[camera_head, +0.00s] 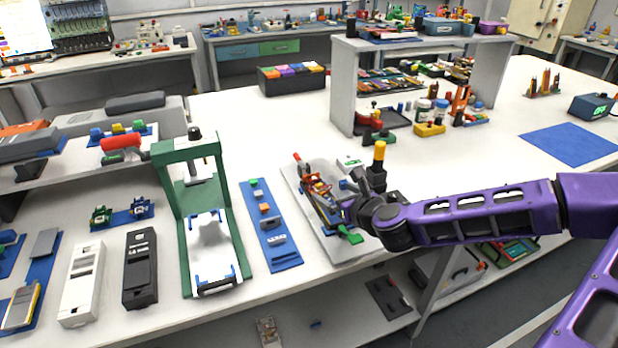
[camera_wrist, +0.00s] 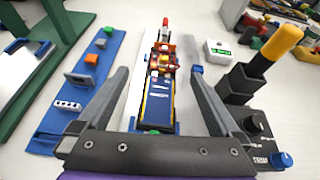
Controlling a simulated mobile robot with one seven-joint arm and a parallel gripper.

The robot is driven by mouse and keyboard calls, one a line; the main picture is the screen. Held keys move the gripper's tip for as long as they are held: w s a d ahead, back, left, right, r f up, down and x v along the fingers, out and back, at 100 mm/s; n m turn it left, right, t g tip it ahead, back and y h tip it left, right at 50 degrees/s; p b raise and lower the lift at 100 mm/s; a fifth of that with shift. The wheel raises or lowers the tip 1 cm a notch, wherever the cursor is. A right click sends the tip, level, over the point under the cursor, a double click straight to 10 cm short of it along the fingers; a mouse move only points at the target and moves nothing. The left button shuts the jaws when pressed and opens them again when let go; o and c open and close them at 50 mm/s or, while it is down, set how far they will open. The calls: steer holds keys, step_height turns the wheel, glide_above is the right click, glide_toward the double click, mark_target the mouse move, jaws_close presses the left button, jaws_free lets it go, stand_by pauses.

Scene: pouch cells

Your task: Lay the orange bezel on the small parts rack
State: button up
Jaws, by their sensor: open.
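The small parts rack (camera_head: 283,252) is a long blue strip on the white bench, left of my gripper; it also shows in the wrist view (camera_wrist: 57,126). An orange block (camera_wrist: 91,59) sits on it among green, blue, grey and white pieces. I cannot tell whether this block is the orange bezel. My gripper (camera_wrist: 160,76) is open and empty over a fixture. A dark blue flat piece (camera_wrist: 157,105) lies there between my fingers, with red, orange and yellow parts beyond it. The head view shows this fixture's white base plate (camera_head: 342,252), partly hidden by my gripper.
A green press frame (camera_head: 166,158) stands left of the rack. A dark post with a yellow top (camera_wrist: 277,52) rises close to my right finger. A white box (camera_wrist: 218,49) stands beyond that finger. A raised shelf (camera_head: 343,85) stands behind. Bench behind the rack is clear.

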steer(key=b, duration=0.2)
glide_toward(314, 177)
steer(key=shift+m, duration=0.4)
steer(key=x, duration=0.5)
steer(key=shift+w+f, duration=0.15)
steer(key=shift+f, duration=0.2)
steer(key=shift+r+x, duration=0.1)
steer(key=shift+x, duration=1.3)
steer(key=shift+r+x, duration=0.15)
steer(key=shift+x, duration=1.2)
steer(key=shift+w, duration=0.1)
steer(key=c, duration=1.4)
